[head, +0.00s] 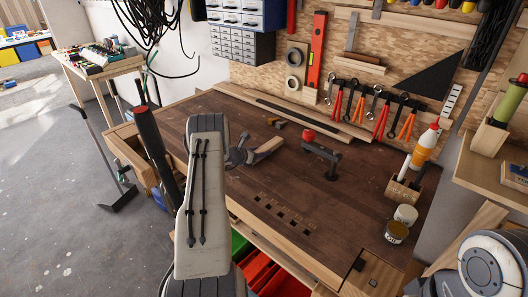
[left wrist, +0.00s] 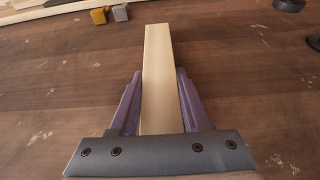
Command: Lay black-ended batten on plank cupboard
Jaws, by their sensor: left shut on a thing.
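My left gripper (head: 258,153) is over the middle of the dark workbench. It is shut on a pale wooden batten (head: 270,146). In the left wrist view the batten (left wrist: 157,70) lies between the two purple fingers (left wrist: 158,95) and points away from me. No black end shows on the part in view; its near end is hidden by the gripper body. I cannot make out for sure which thing is the plank cupboard. My right gripper is out of view; only part of my right arm shows at the lower right.
The workbench (head: 300,190) has free room at its front middle. A dark clamp (head: 322,155) with a red part stands right of the gripper. Small blocks (left wrist: 98,16) lie beyond it. Long boards (head: 310,118) lie along the back.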

